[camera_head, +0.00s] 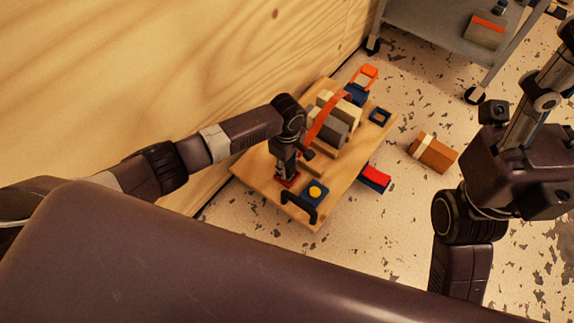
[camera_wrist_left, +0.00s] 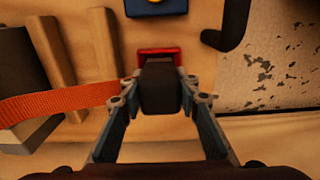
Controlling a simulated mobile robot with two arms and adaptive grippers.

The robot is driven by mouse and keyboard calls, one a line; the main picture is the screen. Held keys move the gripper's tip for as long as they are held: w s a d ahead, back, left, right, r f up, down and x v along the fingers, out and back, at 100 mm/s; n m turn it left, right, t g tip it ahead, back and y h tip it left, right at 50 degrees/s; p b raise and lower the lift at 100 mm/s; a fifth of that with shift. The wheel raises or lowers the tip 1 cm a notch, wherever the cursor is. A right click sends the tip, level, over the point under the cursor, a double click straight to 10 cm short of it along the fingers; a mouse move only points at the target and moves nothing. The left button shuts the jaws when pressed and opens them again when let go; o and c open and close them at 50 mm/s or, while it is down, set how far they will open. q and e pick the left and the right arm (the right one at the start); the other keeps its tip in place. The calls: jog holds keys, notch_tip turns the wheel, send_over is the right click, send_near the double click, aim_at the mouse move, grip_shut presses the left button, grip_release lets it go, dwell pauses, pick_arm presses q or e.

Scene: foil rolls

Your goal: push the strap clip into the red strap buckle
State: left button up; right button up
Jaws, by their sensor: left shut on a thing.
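The wooden board (camera_head: 340,185) lies on the floor beside the plywood wall. The red strap buckle (camera_wrist_left: 160,51) sits on it, beyond the fingertips in the left wrist view; a sliver of it shows in the head view (camera_head: 290,183). My left gripper (camera_head: 287,172) points down at the buckle. It is shut on the dark strap clip (camera_wrist_left: 161,90). The clip's far end overlaps the buckle in the picture; I cannot tell how deep it is in. The orange strap (camera_wrist_left: 55,104) runs from the clip side over the grey and cream rolls (camera_head: 330,130).
A blue block with a yellow button (camera_head: 316,192) and a black handle (camera_head: 300,207) sit near the board's front corner. A red-and-blue piece (camera_head: 375,179) and a brown box (camera_head: 433,153) lie to the right. A grey cart (camera_head: 440,35) stands behind.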

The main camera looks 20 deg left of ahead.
pick_arm(q)
jog(key=shift+f, duration=0.15)
dwell(0.4)
jog(key=o, duration=1.3)
jog(key=shift+c, duration=0.2)
